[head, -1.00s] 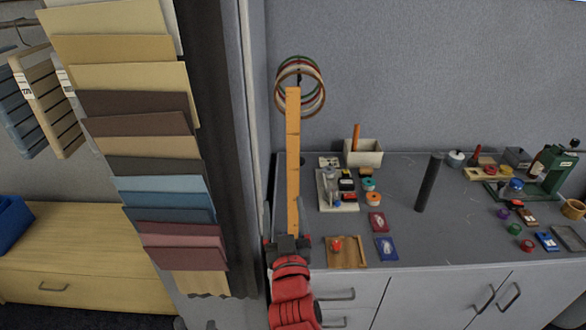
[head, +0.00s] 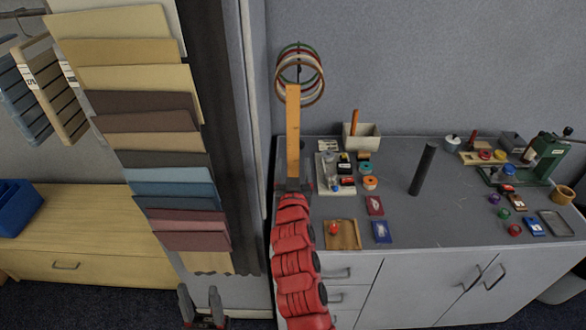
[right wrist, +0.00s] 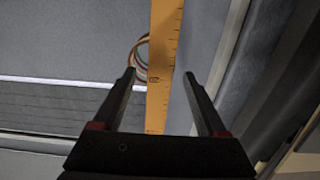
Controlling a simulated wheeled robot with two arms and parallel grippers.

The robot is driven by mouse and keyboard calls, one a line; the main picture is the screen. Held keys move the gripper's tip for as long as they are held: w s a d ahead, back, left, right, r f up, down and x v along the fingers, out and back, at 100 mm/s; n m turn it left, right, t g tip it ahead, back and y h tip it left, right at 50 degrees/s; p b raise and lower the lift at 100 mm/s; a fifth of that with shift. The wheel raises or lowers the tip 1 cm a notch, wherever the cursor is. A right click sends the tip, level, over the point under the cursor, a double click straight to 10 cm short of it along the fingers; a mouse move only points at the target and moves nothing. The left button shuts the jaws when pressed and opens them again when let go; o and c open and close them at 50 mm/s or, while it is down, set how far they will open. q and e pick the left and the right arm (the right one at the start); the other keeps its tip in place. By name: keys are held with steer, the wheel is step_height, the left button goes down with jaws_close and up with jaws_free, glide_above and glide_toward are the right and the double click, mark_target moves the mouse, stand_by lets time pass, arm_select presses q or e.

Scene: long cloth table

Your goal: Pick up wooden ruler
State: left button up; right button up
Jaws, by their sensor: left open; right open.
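The wooden ruler (head: 293,125) is a long, narrow, orange-yellow strip. It stands upright in the head view at the left end of the grey worktop, in front of the hoops. My right gripper (head: 293,186) is at the ruler's lower visible part, which it hides. In the right wrist view the ruler (right wrist: 163,65) runs between the two spread fingers of the right gripper (right wrist: 156,80), with a gap on either side. What supports the ruler is not clear. My left gripper (head: 203,308) is open and empty at the bottom of the head view.
Hanging sample boards (head: 160,150) and a partition edge are close on the left. Coloured hoops (head: 300,75) hang on the wall behind the ruler. The grey worktop (head: 455,215) holds a white box (head: 361,137), a black cylinder (head: 423,169) and several small items.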

steer(key=w+p, duration=0.1)
steer(key=w, duration=0.2)
steer(key=w+p, duration=0.1)
steer(key=shift+w+r+p, duration=0.3)
steer(key=shift+w+r, duration=0.1)
steer(key=shift+w+f, duration=0.2)
steer(key=shift+w, duration=0.25)
jaws_close()
